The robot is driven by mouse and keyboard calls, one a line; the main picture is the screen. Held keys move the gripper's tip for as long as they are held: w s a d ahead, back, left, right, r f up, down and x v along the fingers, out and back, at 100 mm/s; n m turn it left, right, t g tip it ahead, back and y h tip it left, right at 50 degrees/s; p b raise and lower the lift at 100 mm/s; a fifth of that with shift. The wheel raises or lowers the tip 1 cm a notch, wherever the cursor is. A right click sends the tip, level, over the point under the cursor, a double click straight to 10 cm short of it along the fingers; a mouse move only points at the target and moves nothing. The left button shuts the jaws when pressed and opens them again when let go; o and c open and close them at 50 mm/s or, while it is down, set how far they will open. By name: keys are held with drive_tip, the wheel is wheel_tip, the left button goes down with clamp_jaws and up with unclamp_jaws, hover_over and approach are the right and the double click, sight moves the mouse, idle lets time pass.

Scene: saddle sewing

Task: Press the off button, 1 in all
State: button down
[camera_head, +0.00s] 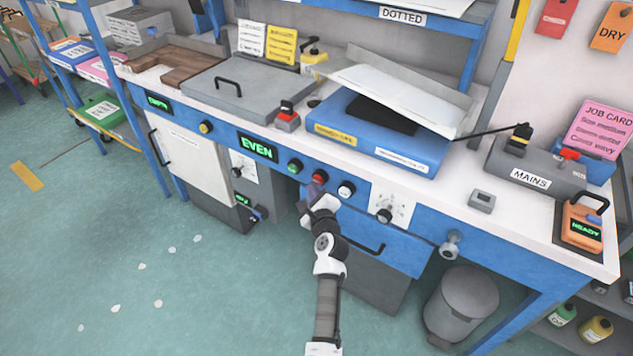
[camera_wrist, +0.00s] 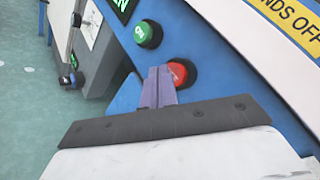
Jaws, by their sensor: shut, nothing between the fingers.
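The red off button (camera_head: 320,177) is on the blue front panel of the bench, right of the green button (camera_head: 295,166). In the wrist view the red button (camera_wrist: 180,73) sits in a black collar, with the green ON button (camera_wrist: 147,34) above and left of it. My gripper (camera_head: 315,188) is shut and empty, just below the red button in the head view. In the wrist view its purple fingertips (camera_wrist: 160,71) overlap the red button's left edge and hide part of it and its label. I cannot tell whether they touch it.
A white button (camera_head: 346,189) and a black knob (camera_head: 384,215) sit to the right on the panel. The EVEN display (camera_head: 258,147) is lit to the left. A drawer handle (camera_head: 367,245) sticks out below. A grey bin (camera_head: 462,303) stands right; open floor lies left.

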drive_tip(key=shift+w+d, duration=0.45)
drive_tip(key=shift+w, duration=0.1)
idle(0.9)
drive_tip(key=shift+s+a+p, duration=0.35)
drive_tip(key=shift+s+a, duration=0.25)
drive_tip(key=shift+s, duration=0.2)
drive_tip(key=shift+s+a+p, duration=0.65)
drive_tip(key=shift+s+a, duration=0.1)
drive_tip(key=shift+s, duration=0.3)
drive_tip(key=shift+s+a+p, duration=0.65)
drive_tip(key=shift+s+a, duration=0.1)
drive_tip(key=shift+s, duration=0.25)
